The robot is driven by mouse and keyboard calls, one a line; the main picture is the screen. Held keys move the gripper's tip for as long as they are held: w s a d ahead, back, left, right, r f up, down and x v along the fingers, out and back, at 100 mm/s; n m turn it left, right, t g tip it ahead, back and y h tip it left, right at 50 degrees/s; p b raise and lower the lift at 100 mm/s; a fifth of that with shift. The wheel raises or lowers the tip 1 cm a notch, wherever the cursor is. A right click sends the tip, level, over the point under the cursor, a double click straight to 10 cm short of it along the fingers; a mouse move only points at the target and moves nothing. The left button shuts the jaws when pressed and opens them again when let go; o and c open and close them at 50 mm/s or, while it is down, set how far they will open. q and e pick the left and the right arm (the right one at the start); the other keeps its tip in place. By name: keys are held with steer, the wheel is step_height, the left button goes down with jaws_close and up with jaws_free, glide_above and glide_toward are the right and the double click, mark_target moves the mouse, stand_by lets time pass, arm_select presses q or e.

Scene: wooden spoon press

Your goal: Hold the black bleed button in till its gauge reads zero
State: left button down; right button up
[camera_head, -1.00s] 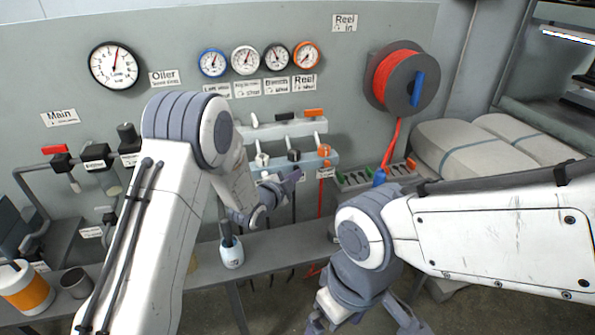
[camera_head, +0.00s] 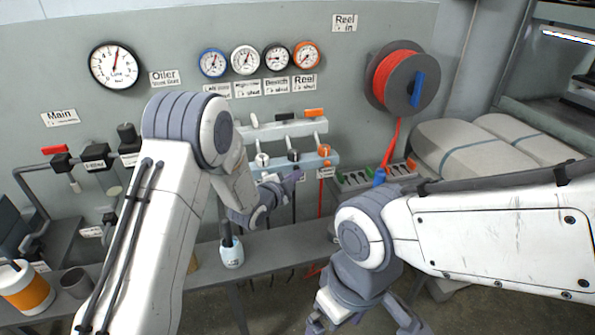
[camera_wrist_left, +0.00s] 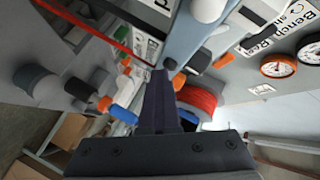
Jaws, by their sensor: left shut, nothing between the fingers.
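The black bleed button (camera_head: 294,155) is on the pale manifold, between a white and an orange one. My left gripper (camera_head: 297,175) is shut and empty, its tip just below the button in the head view. In the left wrist view the closed fingers (camera_wrist_left: 160,85) end right at a small black round part (camera_wrist_left: 171,64), seemingly the button; I cannot tell how far in it is. The black-rimmed gauge (camera_head: 277,57) is on the wall panel, its needle pointing left. My right gripper (camera_head: 365,326) is low at the bottom edge, its fingers spread apart.
Blue, white and orange-rimmed gauges (camera_head: 306,55) flank the black one. A red hose reel (camera_head: 396,78) is on the panel to the right. A bottle (camera_head: 231,252) stands on the narrow shelf, with an orange-and-white can (camera_head: 25,290) at the left.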

stand_by(0.8)
arm_select(q)
steer(key=shift+s+d+b, duration=0.25)
steer(key=shift+s+b, duration=0.05)
steer(key=shift+s, duration=0.6)
steer(key=s, duration=0.1)
steer(key=s+d+b, duration=0.1)
steer(key=s, duration=0.2)
steer(key=shift+s+d, duration=0.3)
steer(key=shift+s, duration=0.1)
